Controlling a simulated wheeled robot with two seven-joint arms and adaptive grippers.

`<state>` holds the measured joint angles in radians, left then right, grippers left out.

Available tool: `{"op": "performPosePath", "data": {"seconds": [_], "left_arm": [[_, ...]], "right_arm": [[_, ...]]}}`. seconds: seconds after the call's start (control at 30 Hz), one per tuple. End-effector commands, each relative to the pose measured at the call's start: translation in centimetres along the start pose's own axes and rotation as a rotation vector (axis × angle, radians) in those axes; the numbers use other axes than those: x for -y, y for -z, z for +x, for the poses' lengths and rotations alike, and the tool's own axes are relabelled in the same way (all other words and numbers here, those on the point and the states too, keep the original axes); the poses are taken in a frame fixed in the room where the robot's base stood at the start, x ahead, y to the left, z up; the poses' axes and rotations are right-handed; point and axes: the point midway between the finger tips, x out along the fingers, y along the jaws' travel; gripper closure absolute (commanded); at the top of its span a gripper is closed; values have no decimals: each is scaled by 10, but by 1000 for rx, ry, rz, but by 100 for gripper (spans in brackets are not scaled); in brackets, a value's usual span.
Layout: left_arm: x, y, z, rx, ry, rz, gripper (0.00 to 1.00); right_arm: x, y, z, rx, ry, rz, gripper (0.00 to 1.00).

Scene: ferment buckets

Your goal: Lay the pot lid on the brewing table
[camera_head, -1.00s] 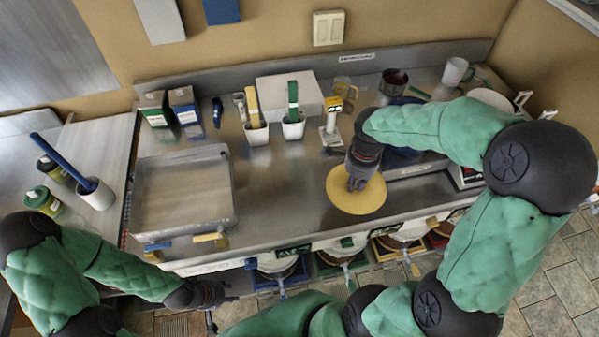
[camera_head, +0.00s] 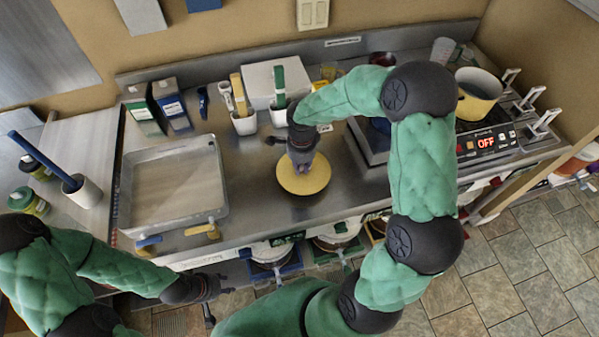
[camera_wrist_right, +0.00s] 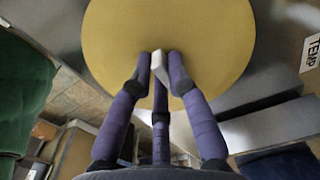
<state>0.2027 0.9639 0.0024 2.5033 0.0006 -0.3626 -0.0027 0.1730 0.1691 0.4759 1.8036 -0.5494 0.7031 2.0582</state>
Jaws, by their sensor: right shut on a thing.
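The pot lid (camera_head: 318,184) is a round yellow disc over the bare middle of the steel brewing table (camera_head: 255,190). My right gripper (camera_head: 302,166) points down from above and is shut on the lid's knob. In the right wrist view the lid (camera_wrist_right: 165,25) fills the upper middle, with purple fingers (camera_wrist_right: 160,70) closed around its pale knob. The lid looks level and low; I cannot tell whether it touches the table. My left gripper (camera_head: 215,290) hangs in front of the table's front edge, apart from it; its finger opening is unclear.
A shallow metal tray (camera_head: 135,195) takes up the table's left part. White cups with coloured-handled tools (camera_head: 243,122) and boxes (camera_head: 170,105) stand behind. An open yellow pot (camera_head: 478,100) stands on the hob at right. Buckets hang below the front edge.

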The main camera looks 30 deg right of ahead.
Motion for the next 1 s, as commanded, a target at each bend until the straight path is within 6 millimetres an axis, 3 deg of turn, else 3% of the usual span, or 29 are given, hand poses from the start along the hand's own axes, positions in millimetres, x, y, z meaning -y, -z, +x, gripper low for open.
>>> {"op": "performPosePath", "data": {"seconds": [0.37, 0.77, 0.8, 0.87, 1.0], "left_arm": [[2, 0, 5, 0, 0, 0, 60], [3, 0, 9, 0, 0, 0, 60], [3, 0, 9, 0, 0, 0, 60], [3, 0, 8, 0, 0, 0, 60], [3, 0, 8, 0, 0, 0, 60]], "right_arm": [[4, -4, 36, 0, 0, 0, 100], [4, -4, 40, 0, 2, 0, 100], [4, -4, 41, 0, 1, 0, 80], [4, -4, 40, 0, 1, 0, 63], [4, -4, 40, 0, 1, 0, 59]]}}
